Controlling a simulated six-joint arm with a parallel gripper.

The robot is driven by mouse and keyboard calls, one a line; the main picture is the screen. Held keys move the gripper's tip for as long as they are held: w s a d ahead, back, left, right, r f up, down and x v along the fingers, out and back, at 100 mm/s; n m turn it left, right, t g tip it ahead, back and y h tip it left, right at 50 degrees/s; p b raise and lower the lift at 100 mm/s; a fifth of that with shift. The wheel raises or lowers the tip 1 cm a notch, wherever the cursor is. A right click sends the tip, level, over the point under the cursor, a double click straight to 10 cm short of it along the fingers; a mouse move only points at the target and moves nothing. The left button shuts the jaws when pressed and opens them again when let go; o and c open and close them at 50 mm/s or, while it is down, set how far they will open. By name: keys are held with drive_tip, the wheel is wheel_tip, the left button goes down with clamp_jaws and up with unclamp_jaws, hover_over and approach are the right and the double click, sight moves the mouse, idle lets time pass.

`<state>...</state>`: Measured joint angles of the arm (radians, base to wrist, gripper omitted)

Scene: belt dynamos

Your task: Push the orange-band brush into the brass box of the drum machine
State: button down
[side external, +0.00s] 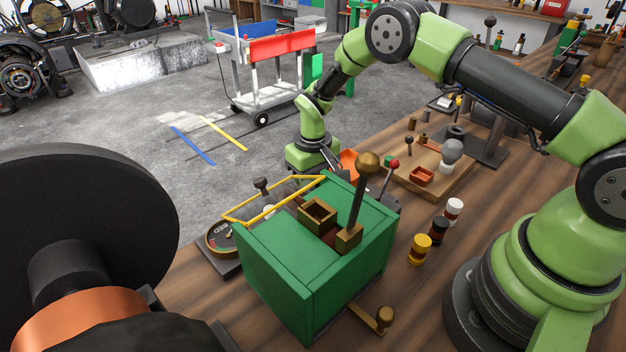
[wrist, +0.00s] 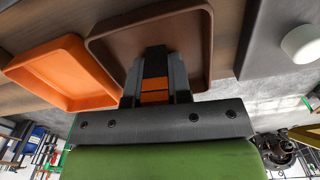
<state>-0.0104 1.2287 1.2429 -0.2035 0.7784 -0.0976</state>
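In the wrist view the orange-band brush (wrist: 154,90), a dark block with an orange band, sits between the two dark fingers of my gripper (wrist: 155,70). The fingers look closed on its sides, and its far end points over a brown tray (wrist: 110,42). In the side view my gripper (side external: 332,160) is low behind the green housing, beside an orange tray (side external: 348,163); the brush cannot be made out there. An open, square brass box (side external: 317,211) stands on top of the green housing (side external: 300,268), apart from my gripper.
A tall ball-topped lever (side external: 362,195) rises right of the brass box. A yellow frame (side external: 250,212) lies behind the housing. A large black disc (side external: 80,220) fills the left foreground. Small coloured cylinders (side external: 421,248) and a wooden board (side external: 432,180) stand to the right.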

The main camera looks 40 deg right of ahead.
drive_tip(key=c, duration=1.3)
unclamp_jaws()
drive_tip(key=shift+r, duration=0.2)
drive_tip(key=shift+r, duration=1.15)
clamp_jaws()
drive_tip(key=shift+r, duration=2.25)
